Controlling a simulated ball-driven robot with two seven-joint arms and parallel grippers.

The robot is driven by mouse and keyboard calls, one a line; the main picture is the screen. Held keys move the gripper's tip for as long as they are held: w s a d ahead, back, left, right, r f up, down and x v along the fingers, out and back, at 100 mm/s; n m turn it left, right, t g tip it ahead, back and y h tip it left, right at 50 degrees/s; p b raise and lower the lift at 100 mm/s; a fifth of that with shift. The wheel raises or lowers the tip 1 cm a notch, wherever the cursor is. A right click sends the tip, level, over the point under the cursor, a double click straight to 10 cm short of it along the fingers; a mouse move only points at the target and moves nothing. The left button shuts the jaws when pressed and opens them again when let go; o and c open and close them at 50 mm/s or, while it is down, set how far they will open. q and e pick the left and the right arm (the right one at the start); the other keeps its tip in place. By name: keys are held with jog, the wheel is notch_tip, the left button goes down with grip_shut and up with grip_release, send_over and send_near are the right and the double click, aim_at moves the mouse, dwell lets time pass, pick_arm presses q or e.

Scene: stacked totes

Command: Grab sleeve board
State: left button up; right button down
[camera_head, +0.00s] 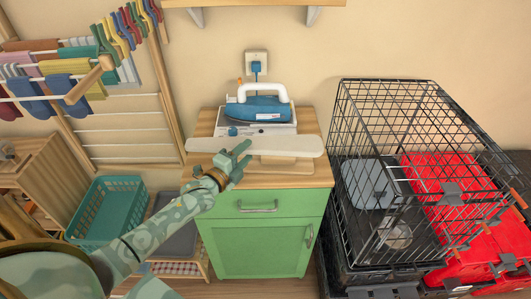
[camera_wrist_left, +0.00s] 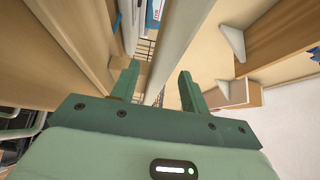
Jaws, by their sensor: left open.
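The sleeve board (camera_head: 290,146) is a long, pale padded board on a wooden foot, lying across the top of a green cabinet. My left gripper (camera_head: 238,160) is at the board's front left part, with its jaws open. In the left wrist view the pale board (camera_wrist_left: 182,45) runs away between the two open fingers (camera_wrist_left: 158,88). I cannot tell whether a finger touches it. My right gripper is not in view.
A blue and white iron (camera_head: 262,110) stands behind the board, plugged into a wall socket (camera_head: 257,62). The green cabinet (camera_head: 262,245) is below. A black wire crate (camera_head: 385,115) stands close on the right. A drying rack (camera_head: 125,103) and teal basket (camera_head: 105,215) are left.

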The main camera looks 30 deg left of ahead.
pick_arm(q)
jog(key=shift+w+d+f, duration=0.1)
jog(key=shift+w+f, duration=0.05)
jog(key=shift+w, duration=1.1)
jog(key=shift+s, duration=0.1)
jog(key=shift+c, duration=0.6)
grip_shut()
jog(key=shift+r, duration=0.25)
